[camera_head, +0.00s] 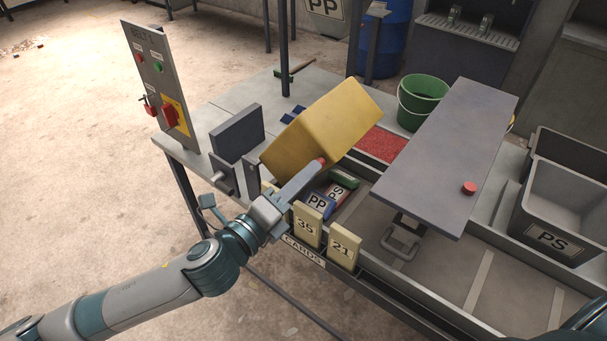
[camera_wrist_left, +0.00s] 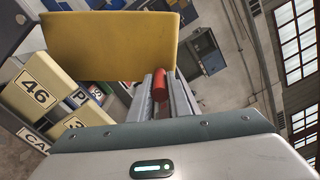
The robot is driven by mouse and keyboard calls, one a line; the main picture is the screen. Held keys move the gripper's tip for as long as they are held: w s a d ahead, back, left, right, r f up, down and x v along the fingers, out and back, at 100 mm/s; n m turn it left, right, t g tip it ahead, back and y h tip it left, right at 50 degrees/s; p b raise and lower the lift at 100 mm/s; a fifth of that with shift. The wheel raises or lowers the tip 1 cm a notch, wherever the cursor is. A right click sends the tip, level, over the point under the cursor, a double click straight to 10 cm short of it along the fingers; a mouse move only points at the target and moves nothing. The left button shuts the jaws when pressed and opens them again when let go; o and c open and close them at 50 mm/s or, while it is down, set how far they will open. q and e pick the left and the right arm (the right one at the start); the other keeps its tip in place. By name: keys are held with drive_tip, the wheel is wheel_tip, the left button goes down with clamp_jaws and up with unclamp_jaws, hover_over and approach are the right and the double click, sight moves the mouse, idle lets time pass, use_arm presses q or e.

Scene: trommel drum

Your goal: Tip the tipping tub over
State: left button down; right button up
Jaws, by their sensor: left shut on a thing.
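The yellow tipping tub (camera_head: 322,122) is steeply tilted over the bench, its broad side facing up. In the left wrist view the tub (camera_wrist_left: 108,45) fills the upper left as a flat yellow face. A red handle (camera_wrist_left: 160,84) sits at the tub's near edge, between the fingers of my left gripper (camera_head: 312,170). That gripper is shut on the handle. The tub's opening and whatever is inside are hidden. My right gripper is out of view.
Red granules (camera_head: 381,145) lie in a tray behind the tub. Number cards (camera_head: 307,226) stand in front. A grey plate (camera_head: 450,155) with a red knob is to the right, near a green bucket (camera_head: 422,100) and a grey PS bin (camera_head: 560,215). A switch panel (camera_head: 157,85) stands left.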

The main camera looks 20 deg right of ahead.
use_arm(q)
drive_tip(key=shift+s+f, duration=0.1)
drive_tip(key=shift+f, duration=0.15)
drive_tip(key=c, duration=1.6)
unclamp_jaws()
drive_tip(key=shift+d, duration=0.1)
drive_tip(key=shift+c, duration=0.2)
drive_tip(key=v, duration=1.7)
drive_tip(key=shift+a, duration=0.2)
drive_tip(key=shift+s+r, duration=0.1)
